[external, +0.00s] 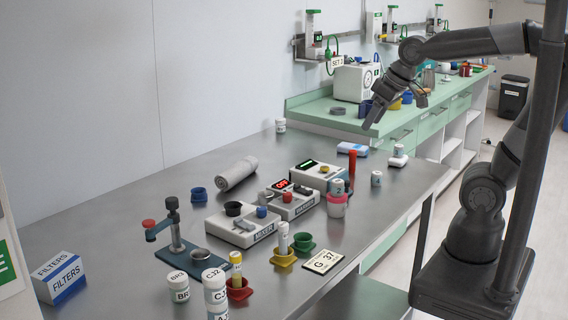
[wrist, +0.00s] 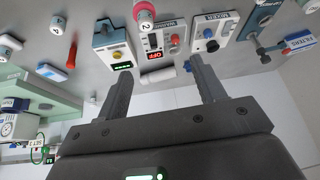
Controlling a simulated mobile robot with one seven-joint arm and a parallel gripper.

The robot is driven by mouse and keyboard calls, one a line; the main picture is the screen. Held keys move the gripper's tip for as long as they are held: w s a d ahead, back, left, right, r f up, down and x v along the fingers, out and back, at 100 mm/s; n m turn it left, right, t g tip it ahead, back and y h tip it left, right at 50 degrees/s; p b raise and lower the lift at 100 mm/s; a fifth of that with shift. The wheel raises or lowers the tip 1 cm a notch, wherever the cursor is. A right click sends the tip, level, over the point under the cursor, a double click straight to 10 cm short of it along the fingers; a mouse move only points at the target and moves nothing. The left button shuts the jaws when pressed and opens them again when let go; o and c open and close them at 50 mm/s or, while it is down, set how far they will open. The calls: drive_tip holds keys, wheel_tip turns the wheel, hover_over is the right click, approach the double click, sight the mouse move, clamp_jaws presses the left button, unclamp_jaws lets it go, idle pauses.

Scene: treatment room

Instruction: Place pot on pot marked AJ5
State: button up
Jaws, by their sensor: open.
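A white pot labelled CJ2 (external: 214,280) stands at the front edge of the steel bench, seemingly on top of another white pot (external: 217,312) whose label starts with A; the rest is cut off by the frame. Small white pots also stand at the bench's right (external: 376,179) and far back (external: 280,125). My gripper (external: 397,105) is open and empty, raised above the far right of the bench. Its two spread fingers show in the wrist view (wrist: 160,72), with nothing between them.
A mixer (external: 242,226), a warmer (external: 291,201), a blue stand (external: 175,245), coloured holders with tubes, a pink cup (external: 337,208) and a filters box (external: 59,278) crowd the bench. A green counter (external: 312,107) lies behind. The bench's left middle is fairly clear.

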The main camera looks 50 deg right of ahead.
drive_tip(key=s+d+f+m+h, duration=0.1)
drive_tip(key=s+d+f, duration=0.1)
drive_tip(key=s+d, duration=0.3)
drive_tip(key=shift+s+d+f+m, duration=0.15)
drive_tip(key=shift+s+m, duration=0.15)
drive_tip(key=shift+s, duration=0.35)
drive_tip(key=shift+o, duration=0.4)
